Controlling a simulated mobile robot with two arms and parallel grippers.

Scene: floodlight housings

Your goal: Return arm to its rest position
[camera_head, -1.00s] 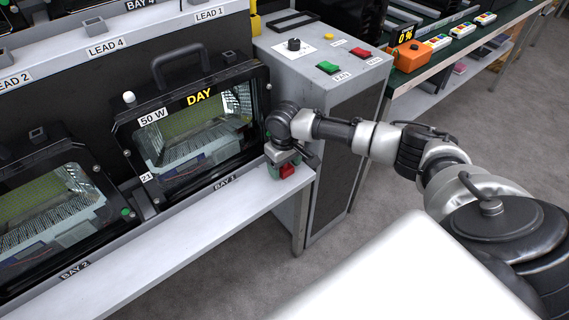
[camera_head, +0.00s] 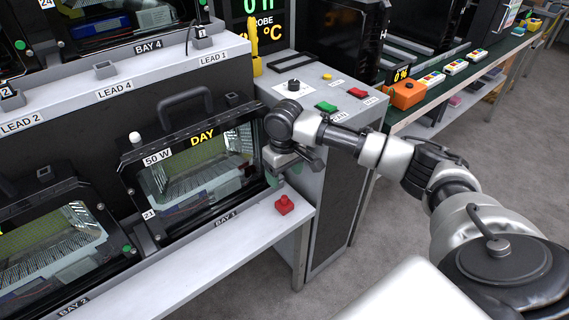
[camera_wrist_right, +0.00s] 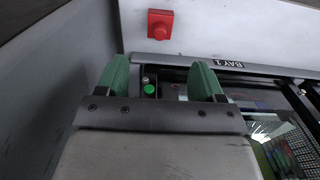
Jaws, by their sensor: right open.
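My right arm comes in from the right in the head view, its gripper (camera_head: 283,176) in front of the right edge of the bay 1 floodlight housing (camera_head: 190,165). The gripper is open and empty. Its two green fingers show apart in the right wrist view (camera_wrist_right: 160,82). The block also shows in the right wrist view (camera_wrist_right: 160,25), beyond the fingertips. My left gripper is not in view.
The grey cabinet (camera_head: 328,170) with green and red buttons stands close behind my right wrist. The shelf (camera_head: 170,285) runs along the front of the housings and is mostly clear. An orange box (camera_head: 406,94) stands on the green bench at the right. Grey floor is open at the right.

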